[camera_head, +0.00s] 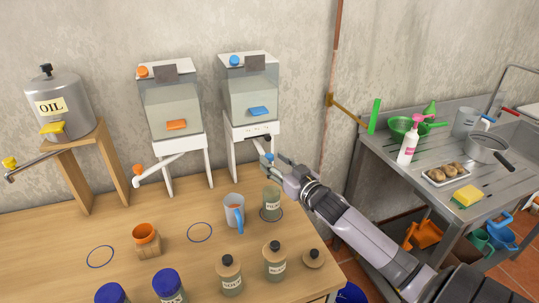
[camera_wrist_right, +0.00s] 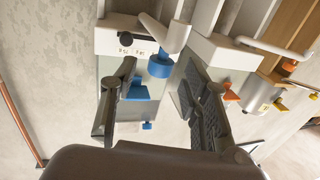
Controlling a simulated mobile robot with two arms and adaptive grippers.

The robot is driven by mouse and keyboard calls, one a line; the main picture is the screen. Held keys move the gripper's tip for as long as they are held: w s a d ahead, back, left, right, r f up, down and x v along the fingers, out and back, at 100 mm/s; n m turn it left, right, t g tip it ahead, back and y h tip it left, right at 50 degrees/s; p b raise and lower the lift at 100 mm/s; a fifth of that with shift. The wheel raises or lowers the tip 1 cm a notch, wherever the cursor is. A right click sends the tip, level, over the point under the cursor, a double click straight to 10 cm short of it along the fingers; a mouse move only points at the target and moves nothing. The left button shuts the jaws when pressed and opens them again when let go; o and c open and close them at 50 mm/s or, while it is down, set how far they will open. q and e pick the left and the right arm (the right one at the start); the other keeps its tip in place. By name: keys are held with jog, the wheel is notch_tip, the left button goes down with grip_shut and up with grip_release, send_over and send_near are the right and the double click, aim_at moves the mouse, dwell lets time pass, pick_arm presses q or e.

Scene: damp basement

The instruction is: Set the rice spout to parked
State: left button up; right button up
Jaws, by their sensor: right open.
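The blue-marked dispenser (camera_head: 250,95), a clear tank on a white stand, stands against the wall. Its white spout (camera_wrist_right: 172,32) ends in a blue tip (camera_wrist_right: 160,66); the tip also shows in the head view (camera_head: 269,157). I cannot read which dispenser is marked rice. My right gripper (camera_head: 277,163) is open at this spout. In the right wrist view its fingers (camera_wrist_right: 160,80) stand on either side of the blue tip, with gaps visible; I see no grip. The white front block (camera_wrist_right: 118,37) carries small marks and a dark knob. My left gripper is out of view.
An orange-marked dispenser (camera_head: 170,103) stands to the left, its spout (camera_head: 155,166) swung left. An oil can (camera_head: 60,105) sits on a wooden stand. A sink counter (camera_head: 400,165) is at right.

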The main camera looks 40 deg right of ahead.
aim_at(272, 159)
jog(key=shift+w, duration=1.15)
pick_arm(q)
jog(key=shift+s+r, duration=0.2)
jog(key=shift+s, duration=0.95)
pick_arm(e)
jog(key=shift+w, duration=0.4)
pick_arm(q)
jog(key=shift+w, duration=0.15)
pick_arm(e)
jog(key=shift+c, duration=0.4)
jog(key=c, duration=0.4)
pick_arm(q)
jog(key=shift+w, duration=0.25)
pick_arm(e)
grip_shut()
